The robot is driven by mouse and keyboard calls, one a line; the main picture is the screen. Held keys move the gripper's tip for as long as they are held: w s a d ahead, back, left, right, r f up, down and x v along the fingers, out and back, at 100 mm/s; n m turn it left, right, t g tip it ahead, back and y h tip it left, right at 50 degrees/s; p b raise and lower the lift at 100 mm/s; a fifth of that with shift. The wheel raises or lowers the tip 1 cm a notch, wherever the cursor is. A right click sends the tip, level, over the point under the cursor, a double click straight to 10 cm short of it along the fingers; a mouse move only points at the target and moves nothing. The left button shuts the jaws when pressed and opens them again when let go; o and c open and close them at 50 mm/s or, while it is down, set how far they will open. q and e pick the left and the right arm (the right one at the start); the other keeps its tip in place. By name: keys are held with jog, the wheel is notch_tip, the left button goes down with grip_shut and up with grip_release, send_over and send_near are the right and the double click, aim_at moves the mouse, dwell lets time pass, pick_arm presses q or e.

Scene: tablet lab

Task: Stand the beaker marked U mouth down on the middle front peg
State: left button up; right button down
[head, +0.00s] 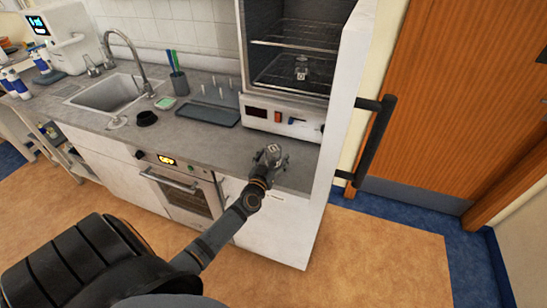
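A small clear glass vessel (301,69) stands on a shelf inside the open cabinet; I cannot read any mark on it. A grey tray with several thin upright pegs (212,108) lies on the counter left of the cabinet; its pegs look bare. My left gripper (271,153) is over the counter's front edge, below the cabinet and right of the peg tray. A pale, glassy patch shows at its fingers, but I cannot tell whether it is a held beaker. My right gripper is out of view.
The cabinet (284,121) stands on the counter, its white door (345,120) swung open at the right with a dark handle (371,140). A sink (108,93), a tap, a cup of pens (179,82) and a black round piece (146,118) are left. Counter between tray and front edge is clear.

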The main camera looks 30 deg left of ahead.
aim_at(273, 150)
pick_arm(q)
jog(key=c, duration=1.3)
jog(key=shift+r+p, duration=0.35)
jog(key=shift+c, duration=0.2)
jog(key=r+p, duration=0.2)
jog(key=r, duration=0.1)
jog(key=r+p, duration=0.1)
jog(key=p, duration=0.1)
jog(key=shift+s+d+r, duration=0.25)
jog(key=shift+s, duration=0.1)
jog(key=s+d+r+p, duration=0.5)
jog(key=s+d+r, duration=0.2)
jog(key=s, duration=0.4)
jog(key=shift+s+r, duration=0.15)
jog(key=shift+r, duration=0.3)
jog(key=shift+a, duration=0.1)
jog(key=shift+f, duration=0.1)
